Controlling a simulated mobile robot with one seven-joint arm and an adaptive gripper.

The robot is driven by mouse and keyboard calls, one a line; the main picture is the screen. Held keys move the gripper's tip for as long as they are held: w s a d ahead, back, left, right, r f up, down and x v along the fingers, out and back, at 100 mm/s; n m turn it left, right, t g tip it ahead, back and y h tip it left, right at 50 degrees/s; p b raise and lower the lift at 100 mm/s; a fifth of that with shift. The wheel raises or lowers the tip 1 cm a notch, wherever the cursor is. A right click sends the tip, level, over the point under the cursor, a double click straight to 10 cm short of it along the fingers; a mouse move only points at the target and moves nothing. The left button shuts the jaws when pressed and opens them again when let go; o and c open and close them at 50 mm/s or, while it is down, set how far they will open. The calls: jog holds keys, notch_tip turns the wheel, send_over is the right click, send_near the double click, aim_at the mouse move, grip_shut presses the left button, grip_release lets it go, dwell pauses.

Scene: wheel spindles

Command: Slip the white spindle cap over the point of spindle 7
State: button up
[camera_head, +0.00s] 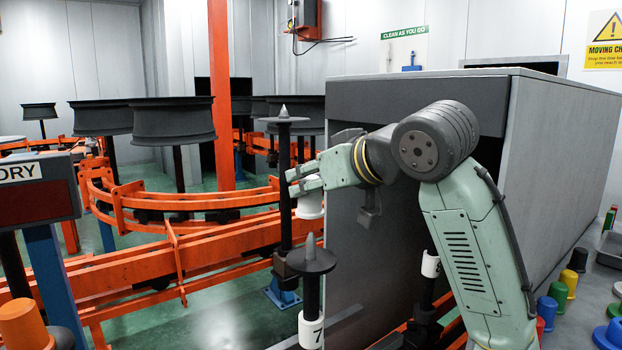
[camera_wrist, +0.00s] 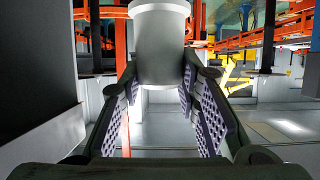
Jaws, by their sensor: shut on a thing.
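My gripper (camera_head: 306,180) is shut on the white spindle cap (camera_head: 310,206) in the head view. The cap hangs below the fingers, and part of it is hidden behind them. In the wrist view the cap (camera_wrist: 160,48) is upright between the two fingertips (camera_wrist: 160,80). Spindle 7 (camera_head: 311,262) has a grey pointed tip above a dark round disc, and a white band marked 7 lower on its shaft. In the head view the cap appears directly above this tip, with a small gap between them. The depth between them is hard to tell.
A taller pointed spindle (camera_head: 284,120) stands just behind and left of the cap. A large grey cabinet (camera_head: 400,250) is behind my arm. Orange conveyor rails (camera_head: 140,268) and dark wheels (camera_head: 172,122) fill the left. Coloured caps (camera_head: 558,292) stand on the grey surface at right.

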aim_at(317, 214)
jog(key=shift+f+b, duration=2.1)
jog(key=shift+f, duration=0.95)
jog(key=shift+f+b, duration=0.65)
jog(key=shift+f, duration=0.35)
jog(key=o, duration=1.1)
jog(key=shift+o, duration=0.2)
jog(key=v, duration=1.2)
jog(key=shift+f, duration=0.1)
